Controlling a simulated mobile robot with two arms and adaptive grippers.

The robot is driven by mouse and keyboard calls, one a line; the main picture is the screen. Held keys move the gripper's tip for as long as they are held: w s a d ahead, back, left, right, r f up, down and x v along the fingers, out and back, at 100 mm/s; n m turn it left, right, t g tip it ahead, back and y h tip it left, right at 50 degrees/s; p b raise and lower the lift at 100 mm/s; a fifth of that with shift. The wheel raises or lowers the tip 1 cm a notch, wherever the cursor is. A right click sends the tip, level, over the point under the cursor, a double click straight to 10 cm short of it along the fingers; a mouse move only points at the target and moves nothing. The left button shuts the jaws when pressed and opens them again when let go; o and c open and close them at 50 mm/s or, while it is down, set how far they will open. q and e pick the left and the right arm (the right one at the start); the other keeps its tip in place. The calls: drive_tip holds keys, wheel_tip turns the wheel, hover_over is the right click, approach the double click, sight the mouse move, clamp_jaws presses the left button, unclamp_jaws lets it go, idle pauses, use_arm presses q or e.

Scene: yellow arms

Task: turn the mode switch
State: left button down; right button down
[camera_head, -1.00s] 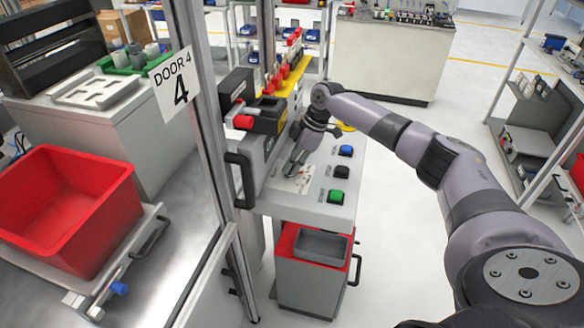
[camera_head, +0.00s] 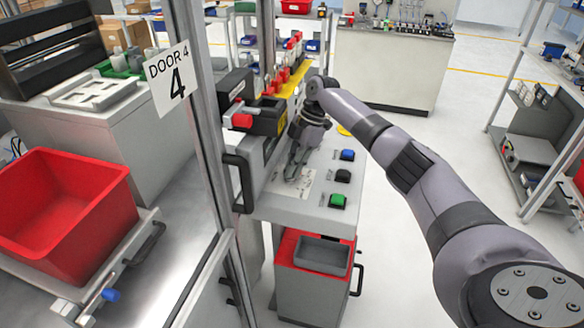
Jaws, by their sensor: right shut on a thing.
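The mode switch is not clearly visible; my right gripper covers the spot on the white label plate (camera_head: 287,186) of the grey control panel (camera_head: 315,212). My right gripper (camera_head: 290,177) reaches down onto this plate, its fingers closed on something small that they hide. Blue (camera_head: 347,155), black (camera_head: 342,176) and green (camera_head: 337,201) push buttons stand in a row to the right of the gripper, apart from it. My left gripper is out of view.
A glass door frame with a "DOOR 4" sign (camera_head: 171,77) and a black handle (camera_head: 239,182) stands left of the panel. A red bin (camera_head: 62,215) sits behind it. A cart with a grey tray (camera_head: 321,254) is below the panel.

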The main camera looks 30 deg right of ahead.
drive_tip(key=c, duration=1.7)
unclamp_jaws()
drive_tip(key=v, duration=1.2)
drive_tip(key=shift+s, duration=0.1)
